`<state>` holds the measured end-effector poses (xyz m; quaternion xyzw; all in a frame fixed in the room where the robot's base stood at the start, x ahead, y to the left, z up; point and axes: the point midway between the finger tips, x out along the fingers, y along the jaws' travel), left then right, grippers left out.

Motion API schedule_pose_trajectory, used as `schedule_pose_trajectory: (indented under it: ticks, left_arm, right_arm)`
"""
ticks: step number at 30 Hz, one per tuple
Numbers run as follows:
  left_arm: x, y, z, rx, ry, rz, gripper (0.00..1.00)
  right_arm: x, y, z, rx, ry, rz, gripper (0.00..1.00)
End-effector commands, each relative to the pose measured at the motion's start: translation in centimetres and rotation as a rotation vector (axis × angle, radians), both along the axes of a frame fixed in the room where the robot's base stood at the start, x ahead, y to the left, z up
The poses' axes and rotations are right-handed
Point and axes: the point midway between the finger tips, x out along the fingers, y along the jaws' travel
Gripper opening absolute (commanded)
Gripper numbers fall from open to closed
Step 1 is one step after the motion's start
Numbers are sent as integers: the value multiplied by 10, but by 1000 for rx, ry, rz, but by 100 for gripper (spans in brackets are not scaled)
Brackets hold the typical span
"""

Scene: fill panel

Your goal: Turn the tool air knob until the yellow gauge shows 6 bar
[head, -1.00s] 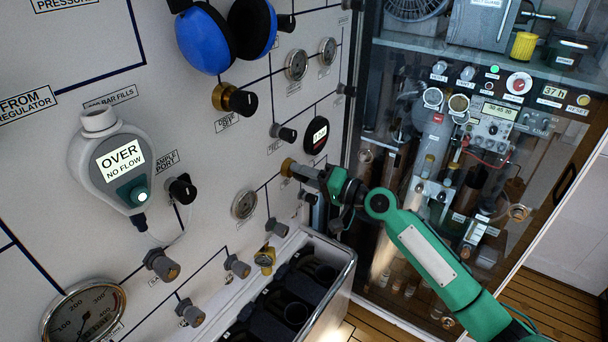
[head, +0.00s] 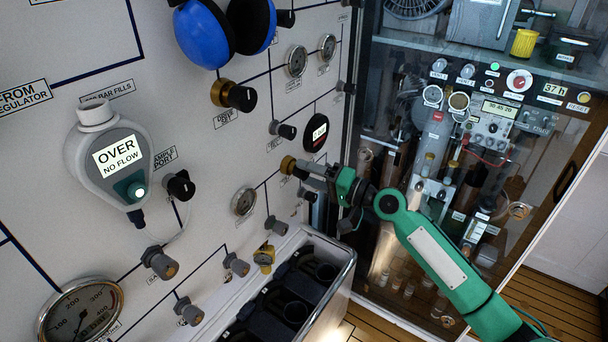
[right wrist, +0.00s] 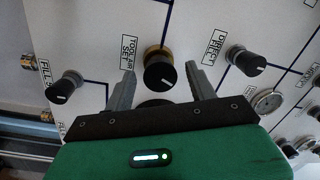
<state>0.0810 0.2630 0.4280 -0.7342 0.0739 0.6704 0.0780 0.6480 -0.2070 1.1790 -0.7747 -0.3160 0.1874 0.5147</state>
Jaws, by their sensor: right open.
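My right gripper (right wrist: 160,72) is open, one finger on each side of the knob with gaps visible. In the head view its brass collar (head: 288,165) shows, with my right gripper (head: 312,169) in front of it, hiding most of the knob. A small yellow fitting (head: 264,258) is low on the panel; I cannot tell whether it is the yellow gauge, and no reading shows. My left gripper is not in view.
A grey sensor reading "OVER NO FLOW" (head: 115,160) and blue ear defenders (head: 203,35) are on the panel. An open bin (head: 335,272) stands below; a glass-fronted cabinet (head: 400,150) is at right.

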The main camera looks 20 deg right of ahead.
Motion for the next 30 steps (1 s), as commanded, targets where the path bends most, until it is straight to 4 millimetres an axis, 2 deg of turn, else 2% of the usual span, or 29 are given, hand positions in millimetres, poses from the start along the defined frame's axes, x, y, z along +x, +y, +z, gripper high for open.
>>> schedule_pose_trajectory:
  ticks: [1, 6, 15, 21, 30]
  left_arm:
    - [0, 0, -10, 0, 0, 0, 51]
    - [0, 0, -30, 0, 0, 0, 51]
    - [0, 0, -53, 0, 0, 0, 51]
    - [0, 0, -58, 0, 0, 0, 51]
    - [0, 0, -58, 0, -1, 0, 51]
  right_arm:
    - [-8, -7, -7, -5, 1, 1, 57]
    - [-37, -35, -11, -5, 3, 0, 57]
    - [-76, -71, -9, -1, 2, 0, 57]
    - [-86, -80, -6, -1, 1, 1, 57]
    - [-87, -81, -4, 0, 0, 1, 57]
